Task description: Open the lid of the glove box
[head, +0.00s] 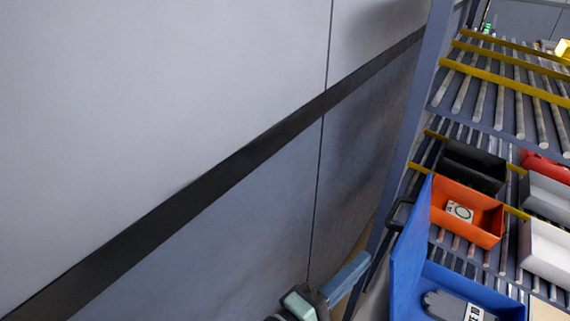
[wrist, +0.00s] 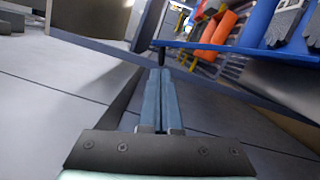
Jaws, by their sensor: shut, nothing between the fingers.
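The glove box (head: 480,301) is a blue bin on the rack at the lower right of the head view, with grey gloves (head: 447,306) inside. Its blue lid (head: 411,245) stands raised along the bin's left side, with a black handle (head: 399,211) on its outer face. My gripper (head: 363,262) is left of the lid, its bluish fingers pointing toward the rack. In the wrist view my gripper (wrist: 160,75) is shut and empty. A blue edge (wrist: 255,53) and gloves (wrist: 284,22) show at upper right there. A dark piece sits near the fingertips; contact is unclear.
An orange bin (head: 467,211) with a white label, a black bin (head: 471,167) and white bins (head: 546,250) stand on the roller rack. A rack post (head: 411,120) rises beside the lid. A grey wall (head: 180,130) fills the left.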

